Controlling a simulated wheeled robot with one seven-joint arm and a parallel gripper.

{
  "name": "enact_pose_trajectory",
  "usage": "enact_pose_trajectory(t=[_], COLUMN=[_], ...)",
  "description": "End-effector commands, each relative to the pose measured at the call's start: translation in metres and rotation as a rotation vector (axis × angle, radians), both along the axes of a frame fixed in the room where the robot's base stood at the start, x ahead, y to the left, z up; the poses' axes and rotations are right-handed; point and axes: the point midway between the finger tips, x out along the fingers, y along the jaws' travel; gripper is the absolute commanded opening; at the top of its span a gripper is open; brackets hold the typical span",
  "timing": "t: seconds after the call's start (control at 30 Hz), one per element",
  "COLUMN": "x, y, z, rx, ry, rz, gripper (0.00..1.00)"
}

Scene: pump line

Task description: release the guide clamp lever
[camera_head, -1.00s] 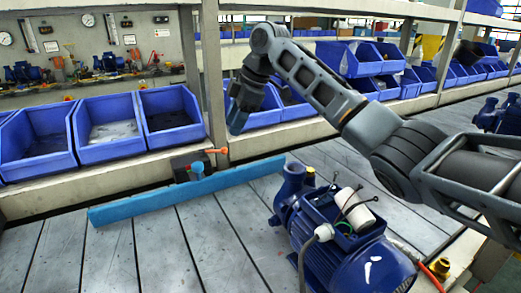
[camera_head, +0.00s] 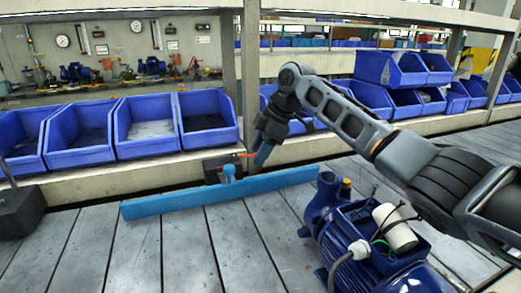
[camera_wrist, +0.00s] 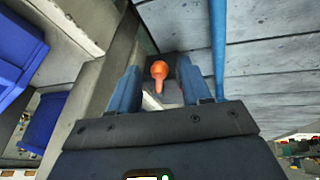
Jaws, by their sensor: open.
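The guide clamp is a dark block (camera_head: 211,170) with a blue knob (camera_head: 228,172), beside the long blue guide rail (camera_head: 160,207). Its orange lever (camera_head: 243,156) sticks out to the right in the head view. My gripper (camera_head: 263,154) is right at the lever's end, fingers pointing down. In the wrist view my open gripper (camera_wrist: 160,82) has one blue finger on each side of the lever's round orange end (camera_wrist: 158,70). I cannot tell whether either finger touches it. The rail (camera_wrist: 218,40) runs along the right finger's side.
A blue pump with a motor (camera_head: 365,240) stands on the slatted conveyor (camera_head: 180,250), right of the rail. Blue bins (camera_head: 205,122) line the shelf behind, and a shelf post (camera_head: 250,80) rises close behind my gripper.

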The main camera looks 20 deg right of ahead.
Motion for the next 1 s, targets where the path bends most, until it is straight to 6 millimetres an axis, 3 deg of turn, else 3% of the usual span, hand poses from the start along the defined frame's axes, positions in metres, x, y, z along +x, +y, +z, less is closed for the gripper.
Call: enact_pose_trajectory(t=[0.1,0.6,1.0], x=[0.0,0.0,-0.0001], y=[-0.0001,-0.0003,0.0002], z=[0.0001,0.0003,0.0005], rx=[0.0,0.0,0.0], ry=[0.0,0.0,0.0], rz=[0.0,-0.001,-0.001], gripper=[0.47,0.0,0.0])
